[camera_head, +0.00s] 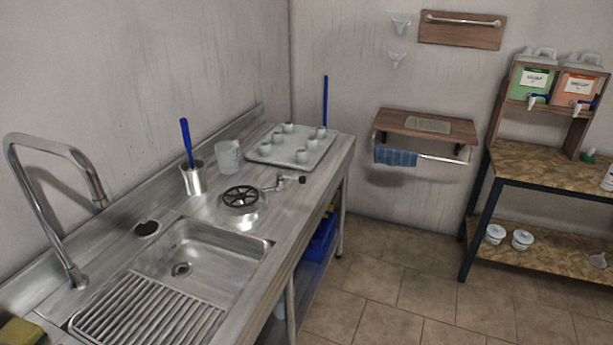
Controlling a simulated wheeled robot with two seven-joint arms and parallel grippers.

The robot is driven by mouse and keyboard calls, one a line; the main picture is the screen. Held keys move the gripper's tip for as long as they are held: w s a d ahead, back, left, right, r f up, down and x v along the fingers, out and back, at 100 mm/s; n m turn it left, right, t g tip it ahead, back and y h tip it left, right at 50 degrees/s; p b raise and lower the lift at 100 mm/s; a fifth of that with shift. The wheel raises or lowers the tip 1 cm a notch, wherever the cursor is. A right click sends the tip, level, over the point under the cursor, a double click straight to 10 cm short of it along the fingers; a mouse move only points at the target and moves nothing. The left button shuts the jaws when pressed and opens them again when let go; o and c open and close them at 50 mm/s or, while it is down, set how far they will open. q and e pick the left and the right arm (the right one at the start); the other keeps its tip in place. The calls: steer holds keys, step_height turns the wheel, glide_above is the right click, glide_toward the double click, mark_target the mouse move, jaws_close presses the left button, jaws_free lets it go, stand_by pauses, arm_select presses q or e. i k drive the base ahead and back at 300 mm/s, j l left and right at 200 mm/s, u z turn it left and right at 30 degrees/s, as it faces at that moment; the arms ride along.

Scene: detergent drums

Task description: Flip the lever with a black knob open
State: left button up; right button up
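A small metal fitting (279,183) stands on the steel counter beside a round black spoked rinser (241,197). A short lever with a black knob (302,180) sticks out from its right end, toward the counter's front edge. The fitting is small in view, so I cannot tell whether the lever is open or closed. Neither of my grippers shows in the head view, and nothing covers the lever.
The counter holds a sink (205,250), a tall faucet (60,205), a metal cup with a blue-handled tool (193,178), a clear jug (229,156) and a tray of several cups (283,153). Two drums, green (531,82) and orange (577,90), stand on a right rack. Floor between is clear.

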mark_target(291, 177)
steer(key=l+u, duration=0.45)
steer(key=l, duration=0.35)
steer(key=l+u, duration=0.45)
steer(key=l, duration=0.35)
steer(key=k, duration=0.05)
